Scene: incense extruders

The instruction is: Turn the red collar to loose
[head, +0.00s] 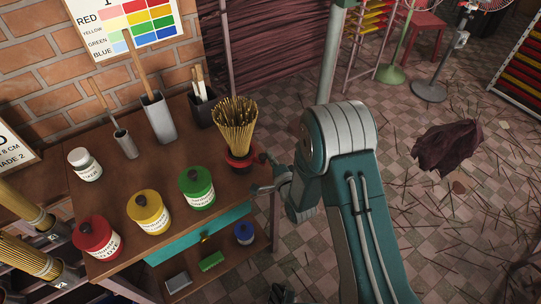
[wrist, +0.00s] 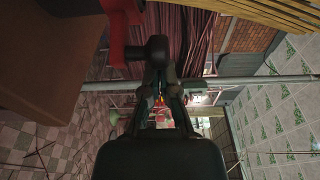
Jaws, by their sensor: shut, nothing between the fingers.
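The red collar (head: 238,162) sits at the foot of an upright bundle of thin sticks (head: 236,122), at the table's right edge. In the wrist view the collar (wrist: 117,28) is at the top, left of centre, with a dark rounded knob (wrist: 156,48) sticking out from it. My gripper (head: 259,188) is beside the table edge, just below and right of the collar in the head view. In the wrist view my gripper (wrist: 160,75) is shut and empty, its tips close to the knob. I cannot tell whether they touch it.
Red (head: 97,238), yellow (head: 149,212) and green (head: 197,187) dye jars stand on the wooden table (head: 115,180), with a white jar (head: 85,164) and stick holders (head: 158,117) behind. A teal drawer (head: 185,242) is below.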

